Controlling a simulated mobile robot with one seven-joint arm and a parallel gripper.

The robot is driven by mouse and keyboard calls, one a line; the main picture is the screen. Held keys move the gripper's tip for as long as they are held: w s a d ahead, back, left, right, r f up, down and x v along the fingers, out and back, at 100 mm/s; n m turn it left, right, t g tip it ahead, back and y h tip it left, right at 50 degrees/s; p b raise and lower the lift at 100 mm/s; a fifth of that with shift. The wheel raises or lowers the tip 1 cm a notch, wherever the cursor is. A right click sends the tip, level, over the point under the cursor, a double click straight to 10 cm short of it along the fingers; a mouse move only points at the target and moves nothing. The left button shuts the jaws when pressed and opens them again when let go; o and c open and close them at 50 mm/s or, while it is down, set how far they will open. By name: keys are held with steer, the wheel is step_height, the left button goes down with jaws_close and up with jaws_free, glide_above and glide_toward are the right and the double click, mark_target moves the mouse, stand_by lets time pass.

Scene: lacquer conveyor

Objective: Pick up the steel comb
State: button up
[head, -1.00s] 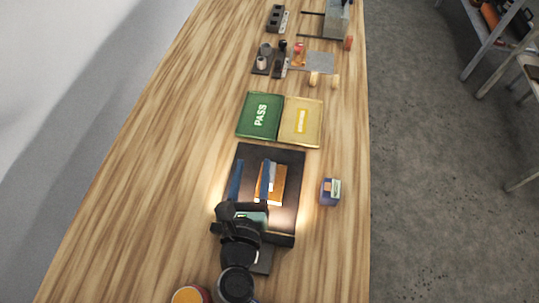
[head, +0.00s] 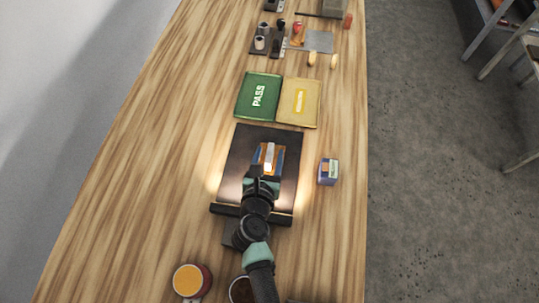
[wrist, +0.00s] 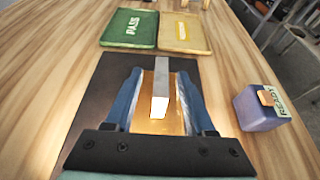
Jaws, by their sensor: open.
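The steel comb (wrist: 161,88) shows in the wrist view as a flat grey metal piece with a bright near end. It lies over an orange panel (wrist: 148,122) on the black mat (wrist: 92,105). In the head view the comb (head: 268,158) is a small pale strip just beyond my gripper. My gripper (wrist: 159,88) is open, with one blue finger on each side of the comb and gaps between. I cannot tell how high the fingers are above the mat. The gripper (head: 267,155) partly hides the orange panel in the head view.
A green PASS tray (head: 258,96) and a yellow tray (head: 299,102) lie beyond the mat. A purple READY block (head: 328,173) stands to its right. An orange-topped jar (head: 192,280) is at the near left. The wood at left is bare.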

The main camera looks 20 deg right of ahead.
mark_target(271, 149)
steer(key=x, duration=0.3)
steer(key=shift+w+d+f, duration=0.1)
jaws_close()
